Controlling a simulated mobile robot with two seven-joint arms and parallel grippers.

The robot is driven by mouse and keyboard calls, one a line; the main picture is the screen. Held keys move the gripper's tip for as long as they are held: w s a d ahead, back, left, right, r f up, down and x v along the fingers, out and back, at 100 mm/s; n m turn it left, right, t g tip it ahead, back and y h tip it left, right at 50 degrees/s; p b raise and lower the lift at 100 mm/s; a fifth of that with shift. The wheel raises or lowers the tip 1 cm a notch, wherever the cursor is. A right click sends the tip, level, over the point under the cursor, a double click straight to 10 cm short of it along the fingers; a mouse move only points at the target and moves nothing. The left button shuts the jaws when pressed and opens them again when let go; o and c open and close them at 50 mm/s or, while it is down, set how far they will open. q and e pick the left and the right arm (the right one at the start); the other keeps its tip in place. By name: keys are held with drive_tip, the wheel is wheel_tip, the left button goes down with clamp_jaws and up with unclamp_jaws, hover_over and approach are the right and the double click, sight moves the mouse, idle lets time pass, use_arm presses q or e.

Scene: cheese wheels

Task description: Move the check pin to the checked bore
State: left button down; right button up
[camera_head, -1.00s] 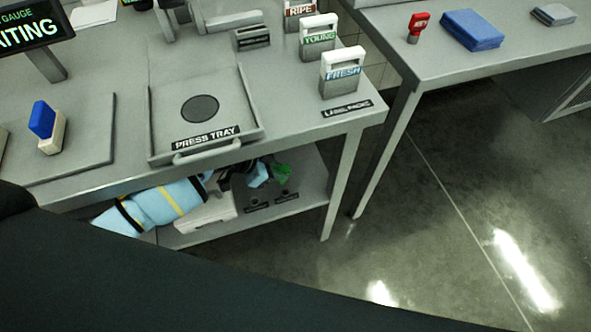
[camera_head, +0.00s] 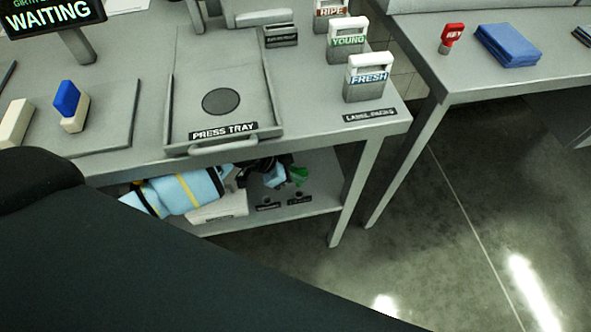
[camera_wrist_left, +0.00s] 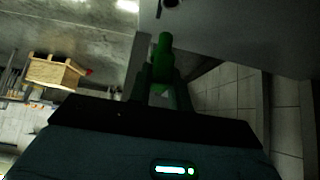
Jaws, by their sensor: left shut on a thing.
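The check pin is green (camera_head: 298,175) and shows beside the lower shelf's bores in the head view. In the left wrist view the green pin (camera_wrist_left: 165,48) points away from my gripper. My left gripper (camera_head: 278,174) is shut on the pin, under the tabletop and above the lower shelf. Two dark bores, a left one (camera_head: 268,199) and a right one (camera_head: 297,194), sit in the shelf, each with a small label too small to read. The pin appears above the right bore, apart from it. One dark bore (camera_wrist_left: 169,3) shows past the pin's tip in the wrist view. My right gripper is out of view.
The tabletop with the press tray (camera_head: 180,100) overhangs the lower shelf (camera_head: 325,195). A table leg (camera_head: 352,190) stands right of the bores. A white box (camera_head: 218,208) lies on the shelf to the left. Label packs (camera_head: 369,88) stand above. My dark body part fills the foreground.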

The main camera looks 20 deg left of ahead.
use_arm(q)
wheel_tip(320, 180, down, 3)
drive_tip(key=shift+f+b, duration=0.15)
drive_tip(key=shift+b, duration=1)
drive_tip(key=shift+f+b, duration=0.35)
drive_tip(key=shift+f, duration=0.1)
idle(0.6)
drive_tip(key=shift+f+b, duration=0.65)
drive_tip(key=shift+f, duration=0.25)
drive_tip(key=shift+f+b, duration=1)
drive_tip(key=shift+f, duration=0.25)
drive_tip(key=c, duration=1.2)
unclamp_jaws()
drive_tip(key=shift+r, duration=0.1)
